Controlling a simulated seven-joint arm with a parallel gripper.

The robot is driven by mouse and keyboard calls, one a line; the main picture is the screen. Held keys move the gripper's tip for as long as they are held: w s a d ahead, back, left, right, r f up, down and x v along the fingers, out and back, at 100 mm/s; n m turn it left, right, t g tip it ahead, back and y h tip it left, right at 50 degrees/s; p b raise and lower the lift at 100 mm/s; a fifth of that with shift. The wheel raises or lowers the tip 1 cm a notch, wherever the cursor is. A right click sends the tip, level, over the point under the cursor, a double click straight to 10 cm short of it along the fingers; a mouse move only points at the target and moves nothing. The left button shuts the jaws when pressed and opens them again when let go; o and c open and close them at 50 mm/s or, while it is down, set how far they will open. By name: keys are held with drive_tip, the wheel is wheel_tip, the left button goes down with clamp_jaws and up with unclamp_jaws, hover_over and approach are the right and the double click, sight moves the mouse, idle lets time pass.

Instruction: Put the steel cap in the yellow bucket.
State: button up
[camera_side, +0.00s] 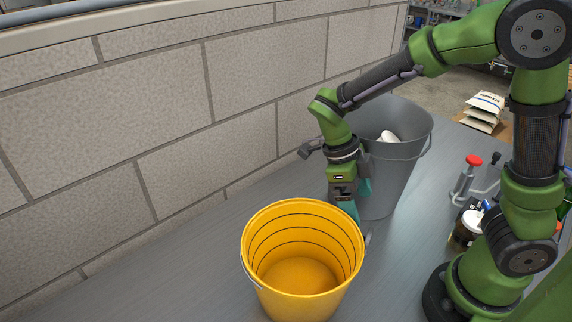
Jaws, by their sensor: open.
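The yellow bucket (258,288) stands upright on the grey bench at the front, and the part of its inside that shows looks empty. My gripper (358,205) points down just behind the bucket's right rear rim, in front of the grey bucket. Its teal fingers are apart, and I see nothing held between them. The near finger's tip is partly hidden by the yellow rim. I cannot make out the steel cap; it may be hidden behind the yellow bucket or my gripper.
A large grey bucket (408,165) with a white object (388,137) inside stands close behind my gripper. A block wall (150,120) runs along the left. A red-topped tool (470,170) and a white-lidded jar (468,228) stand at right. The bench (190,270) left of the yellow bucket is clear.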

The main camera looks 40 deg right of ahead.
drive_tip(key=shift+o, duration=0.4)
drive_tip(key=shift+w+a+r, duration=0.1)
drive_tip(key=shift+w+r, duration=0.15)
drive_tip(key=shift+r, duration=0.35)
drive_tip(key=shift+s, duration=0.1)
drive_tip(key=t+y, duration=0.2)
drive_tip(key=t, duration=0.2)
approach(370, 232)
drive_tip(key=shift+s+a+f, duration=0.25)
drive_tip(key=shift+a, duration=0.05)
wheel_tip(370, 232, down, 6)
drive_tip(key=shift+f, duration=0.25)
drive_tip(key=shift+w+d+f, duration=0.1)
drive_tip(key=shift+w+f, duration=0.05)
drive_tip(key=shift+f, duration=1.2)
drive_tip(key=shift+w+d+f, duration=0.1)
drive_tip(key=shift+d+f, duration=0.05)
drive_tip(key=shift+f, duration=1.25)
